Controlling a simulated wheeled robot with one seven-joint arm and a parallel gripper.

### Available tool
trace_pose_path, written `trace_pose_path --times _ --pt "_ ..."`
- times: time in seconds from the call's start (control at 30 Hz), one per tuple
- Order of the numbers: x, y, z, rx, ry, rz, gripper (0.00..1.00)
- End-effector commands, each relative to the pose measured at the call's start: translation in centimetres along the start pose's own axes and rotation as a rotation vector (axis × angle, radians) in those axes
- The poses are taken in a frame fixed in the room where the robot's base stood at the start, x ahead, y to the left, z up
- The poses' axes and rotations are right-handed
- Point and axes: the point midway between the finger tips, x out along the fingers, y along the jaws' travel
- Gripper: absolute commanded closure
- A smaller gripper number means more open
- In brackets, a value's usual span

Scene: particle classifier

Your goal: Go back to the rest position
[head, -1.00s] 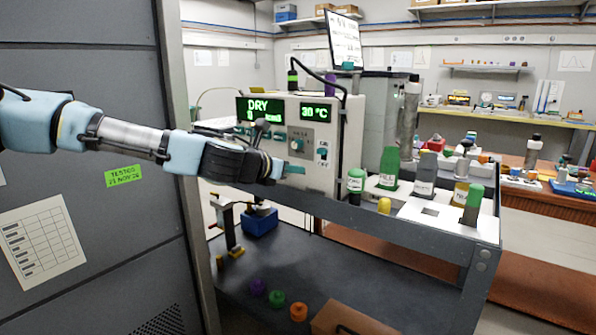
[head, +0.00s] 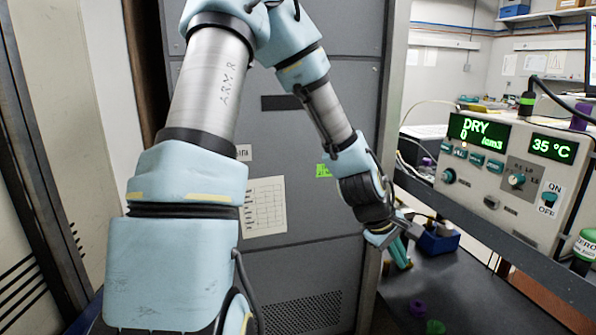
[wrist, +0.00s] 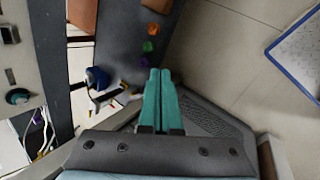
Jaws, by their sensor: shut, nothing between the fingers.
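My gripper (head: 400,254) hangs at the end of my folded arm, in front of the grey cabinet's right edge and left of the instrument. Its teal fingers point down. In the wrist view, the two fingers of my gripper (wrist: 160,95) lie side by side, shut and empty. The particle classifier (head: 520,175) stands on the bench at the right and shows DRY and 35 °C. Its ON/OFF switch (head: 550,198) is in view. My gripper is clear of the panel.
A tall grey cabinet (head: 285,130) stands close behind my arm. A blue-based stand (head: 438,240) is near the gripper on the dark lower shelf (head: 470,285). Purple (head: 417,307) and green (head: 435,327) pieces lie there. In the wrist view, open floor (wrist: 220,60) shows at the right.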

Motion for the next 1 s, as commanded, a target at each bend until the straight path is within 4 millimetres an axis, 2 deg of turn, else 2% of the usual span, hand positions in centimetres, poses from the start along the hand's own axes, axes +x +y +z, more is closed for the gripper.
trace_pose_path --times 0.03,0.1,0.2,0.3,0.43,0.5,0.6,1.0 --pt "-2.9 -1.8 -2.3 0.101 0.05 -0.065 1.0" --pt "-6.2 -4.7 -4.8 0.229 0.09 -0.158 1.0" --pt "-11.5 -8.7 -7.7 0.377 0.119 -0.284 1.0" --pt "-16.6 -12.0 -9.2 0.485 0.121 -0.385 1.0" --pt "-21.5 -15.4 -9.8 0.573 0.096 -0.467 1.0" --pt "-23.1 -16.6 -9.7 0.602 0.082 -0.491 1.0" --pt "-24.2 -17.5 -9.6 0.624 0.068 -0.508 1.0" --pt "-24.3 -17.7 -9.6 0.628 0.065 -0.511 1.0"
